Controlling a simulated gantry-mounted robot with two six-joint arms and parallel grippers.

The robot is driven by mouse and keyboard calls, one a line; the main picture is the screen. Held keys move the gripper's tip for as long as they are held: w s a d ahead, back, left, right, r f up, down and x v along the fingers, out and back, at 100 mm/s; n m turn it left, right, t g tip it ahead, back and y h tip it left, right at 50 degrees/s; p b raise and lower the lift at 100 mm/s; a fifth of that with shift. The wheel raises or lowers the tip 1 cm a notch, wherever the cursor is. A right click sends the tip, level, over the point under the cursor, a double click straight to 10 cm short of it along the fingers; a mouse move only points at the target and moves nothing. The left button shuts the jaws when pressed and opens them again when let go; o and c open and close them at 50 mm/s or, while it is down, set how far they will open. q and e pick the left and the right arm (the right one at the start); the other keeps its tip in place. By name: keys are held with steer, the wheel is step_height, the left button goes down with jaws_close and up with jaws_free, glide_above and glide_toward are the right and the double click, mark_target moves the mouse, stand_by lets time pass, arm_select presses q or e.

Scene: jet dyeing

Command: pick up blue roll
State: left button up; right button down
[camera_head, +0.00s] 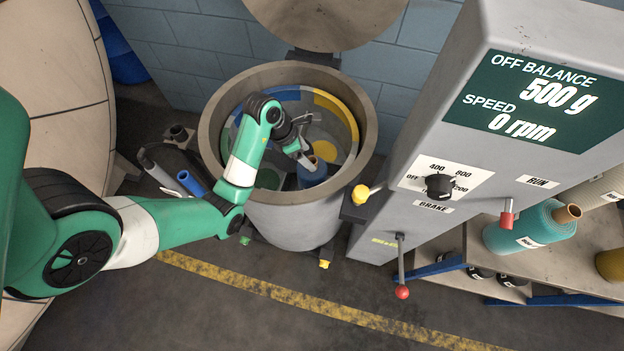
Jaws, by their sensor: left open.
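A blue roll (313,177) with a brown core stands inside the round grey drum (367,125), toward its near right side. My left arm reaches over the drum's rim from the left, and my left gripper (306,162) is open at the top of the blue roll, by its core. The fingers are small and partly hidden, so I cannot tell whether they touch the roll. The roll's lower part is hidden by the drum wall. My right gripper does not show.
A shelf at the right holds a teal roll (530,228). The drum's lid (325,18) is raised behind. The floor in front is clear.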

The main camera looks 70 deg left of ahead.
mark_target(312, 160)
arm_select(q)
steer(key=b+x, duration=0.2)
steer(key=x, duration=0.2)
steer(key=shift+d+f, duration=0.15)
steer(key=shift+d, duration=0.05)
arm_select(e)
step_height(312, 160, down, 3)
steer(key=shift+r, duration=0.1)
arm_select(q)
jaws_close()
stand_by(0.8)
